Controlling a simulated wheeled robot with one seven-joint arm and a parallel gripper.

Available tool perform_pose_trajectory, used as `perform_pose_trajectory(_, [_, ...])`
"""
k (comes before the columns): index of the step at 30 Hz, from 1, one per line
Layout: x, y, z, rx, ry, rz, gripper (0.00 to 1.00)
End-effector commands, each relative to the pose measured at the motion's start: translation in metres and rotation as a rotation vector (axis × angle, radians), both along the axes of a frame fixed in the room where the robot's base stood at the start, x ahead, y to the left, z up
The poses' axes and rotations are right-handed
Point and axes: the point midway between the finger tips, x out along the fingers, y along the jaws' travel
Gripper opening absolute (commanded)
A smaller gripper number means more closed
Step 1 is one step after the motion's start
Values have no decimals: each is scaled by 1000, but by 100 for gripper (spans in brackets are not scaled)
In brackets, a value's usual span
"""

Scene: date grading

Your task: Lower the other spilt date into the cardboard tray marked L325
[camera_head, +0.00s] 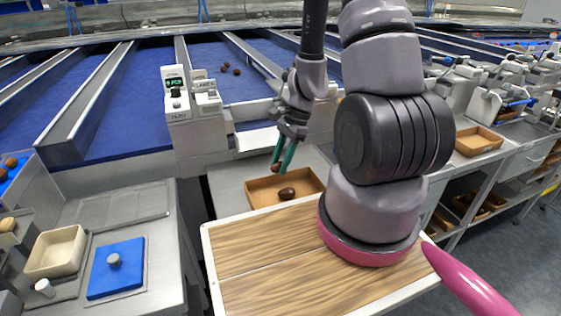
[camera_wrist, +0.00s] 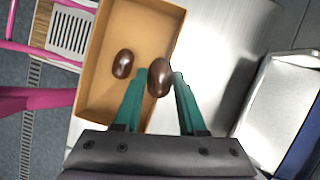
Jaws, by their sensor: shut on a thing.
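The cardboard tray (camera_head: 258,196) is a shallow open brown box on a metal bench in the head view; I cannot read any mark on it. It also shows in the wrist view (camera_wrist: 97,100). One dark brown date (camera_head: 287,193) lies in the tray, and the wrist view shows it too (camera_wrist: 123,64). My gripper (camera_head: 282,164) is above the tray's back part, pointing down. In the wrist view its green fingers (camera_wrist: 160,80) are shut on a second brown date (camera_wrist: 160,76). This held date appears above the tray's side edge; its height is hard to tell.
A wood-topped surface (camera_head: 240,262) lies in front of the tray. Behind stands a small weighing unit with a green display (camera_head: 174,83). Blue sorting lanes (camera_head: 115,112) hold several dates. A cream bin (camera_head: 56,252) and blue pad (camera_head: 117,268) are at left. Another tray (camera_head: 478,141) is at right.

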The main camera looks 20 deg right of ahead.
Motion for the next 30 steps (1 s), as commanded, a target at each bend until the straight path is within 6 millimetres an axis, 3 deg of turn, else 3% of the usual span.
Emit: perform_pose_trajectory(30, [1, 0, -13, 0, -1, 1, 22])
